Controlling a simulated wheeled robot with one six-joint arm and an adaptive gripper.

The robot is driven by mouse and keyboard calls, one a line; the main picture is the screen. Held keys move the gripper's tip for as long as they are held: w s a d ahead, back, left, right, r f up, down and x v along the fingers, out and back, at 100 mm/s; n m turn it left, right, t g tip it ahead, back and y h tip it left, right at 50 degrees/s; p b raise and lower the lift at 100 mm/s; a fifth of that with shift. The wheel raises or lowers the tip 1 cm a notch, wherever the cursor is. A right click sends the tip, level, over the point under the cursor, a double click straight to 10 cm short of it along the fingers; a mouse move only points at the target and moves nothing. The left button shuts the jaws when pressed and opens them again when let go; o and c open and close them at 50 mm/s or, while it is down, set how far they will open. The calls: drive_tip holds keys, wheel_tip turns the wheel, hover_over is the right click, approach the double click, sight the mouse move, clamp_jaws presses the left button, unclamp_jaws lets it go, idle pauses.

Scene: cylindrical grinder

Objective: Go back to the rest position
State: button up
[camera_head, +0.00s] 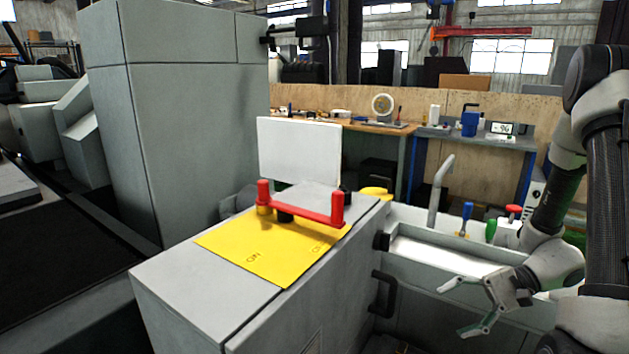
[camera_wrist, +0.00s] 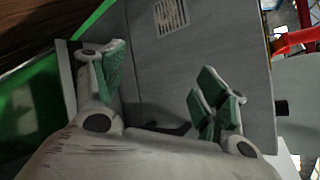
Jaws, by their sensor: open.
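My gripper (camera_head: 464,306) is open and empty at the lower right of the head view, in front of the grey trough. Its two fingers are spread apart, pointing left. In the wrist view my gripper (camera_wrist: 165,88) shows green pads with nothing between them. Behind the fingers there is a grey panel (camera_wrist: 170,70) with a small vent. My arm comes down from the right edge of the head view.
A grey cabinet (camera_head: 200,297) carries a yellow plate (camera_head: 265,254) with a red handle bar (camera_head: 300,210), left of my gripper. A black handle (camera_head: 383,292) sticks out of the cabinet. A grey spout (camera_head: 440,190) stands behind the trough (camera_head: 445,256). A workbench (camera_head: 375,127) is farther back.

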drive_tip(key=s+d+r+n+g+h, duration=0.1)
drive_tip(key=s+d+r+n+h, duration=0.1)
drive_tip(key=s+d+r+h, duration=0.3)
drive_tip(key=s+d+r+n+h, duration=0.2)
drive_tip(key=s+r+h, duration=0.25)
drive_tip(key=r, duration=0.25)
wheel_tip(320, 180, up, 12)
drive_tip(key=s+a+n+t+h, duration=0.1)
drive_tip(key=n+t+h, duration=0.2)
drive_tip(key=n+t, duration=0.1)
drive_tip(key=shift+s+a+n+t, duration=0.25)
drive_tip(key=shift+n+t, duration=0.15)
drive_tip(key=shift+t, duration=0.4)
